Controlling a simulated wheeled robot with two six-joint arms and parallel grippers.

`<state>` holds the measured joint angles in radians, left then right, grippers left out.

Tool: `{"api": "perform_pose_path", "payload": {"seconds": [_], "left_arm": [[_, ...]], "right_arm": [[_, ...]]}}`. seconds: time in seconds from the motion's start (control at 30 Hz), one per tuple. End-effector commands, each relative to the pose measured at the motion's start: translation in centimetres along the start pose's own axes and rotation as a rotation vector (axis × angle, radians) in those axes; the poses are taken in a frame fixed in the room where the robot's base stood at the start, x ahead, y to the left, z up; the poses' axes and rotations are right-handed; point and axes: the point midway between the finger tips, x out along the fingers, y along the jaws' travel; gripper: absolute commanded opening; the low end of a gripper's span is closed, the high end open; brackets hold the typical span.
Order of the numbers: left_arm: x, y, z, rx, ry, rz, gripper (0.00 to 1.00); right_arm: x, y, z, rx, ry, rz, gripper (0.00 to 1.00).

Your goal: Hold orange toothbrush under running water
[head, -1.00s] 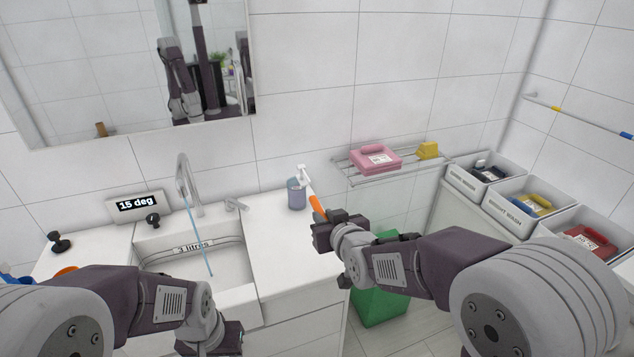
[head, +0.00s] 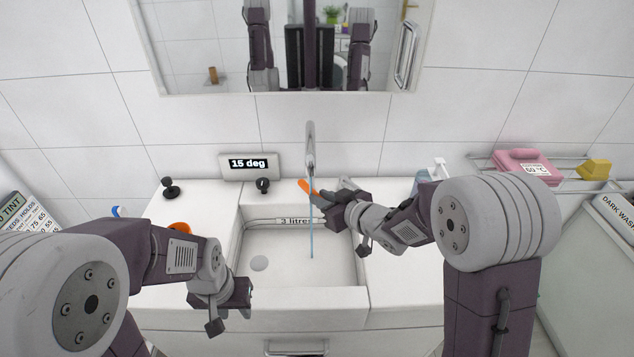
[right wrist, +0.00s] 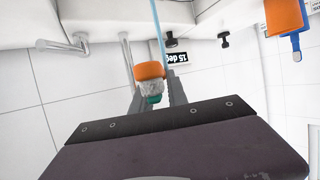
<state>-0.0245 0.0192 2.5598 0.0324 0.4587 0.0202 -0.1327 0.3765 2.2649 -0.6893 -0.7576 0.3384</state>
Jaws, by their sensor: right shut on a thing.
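My right gripper (head: 328,203) is shut on the orange toothbrush (head: 307,187) over the basin, beside the water stream. In the right wrist view, the toothbrush's orange end (right wrist: 150,71) shows between the fingers, with a whitish part and a teal piece below it. A thin blue stream of water (head: 311,235) falls from the tap (head: 310,145) into the sink (head: 340,270). It also passes close to the toothbrush in the right wrist view (right wrist: 159,30); I cannot tell whether they touch. My left gripper (head: 238,298) is low at the sink's front left; its jaws are unclear.
A "15 deg" display (head: 249,165) and black knobs (head: 170,187) stand behind the sink. An orange object (head: 180,228) sits on the left counter. A dispenser bottle (head: 422,182) is on the right, near a rack with a pink case (head: 524,168).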

Motion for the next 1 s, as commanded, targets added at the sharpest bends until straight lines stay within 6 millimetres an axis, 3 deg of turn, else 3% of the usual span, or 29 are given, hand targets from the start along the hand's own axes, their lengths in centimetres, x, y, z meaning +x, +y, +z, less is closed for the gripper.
{"api": "perform_pose_path", "payload": {"seconds": [0.1,0.3,0.53,0.8,1.0], "left_arm": [[0.6,0.0,0.1,0.0,0.0,0.0,0.36],[0.8,0.0,0.1,0.0,0.0,0.0,0.36],[0.9,0.0,0.1,0.0,0.0,0.0,0.36],[1.1,0.0,0.1,0.0,0.0,0.0,0.36],[1.1,0.0,0.1,0.0,0.0,0.0,0.36]], "right_arm": [[0.3,1.4,2.7,0.013,-0.004,0.023,0.0],[0.2,3.0,4.2,0.022,0.0,0.056,0.0],[1.2,2.6,3.7,0.02,0.001,0.057,0.0],[6.1,0.7,1.6,0.02,0.002,0.056,0.0],[8.4,-0.2,0.7,0.022,0.001,0.058,0.0]]}}
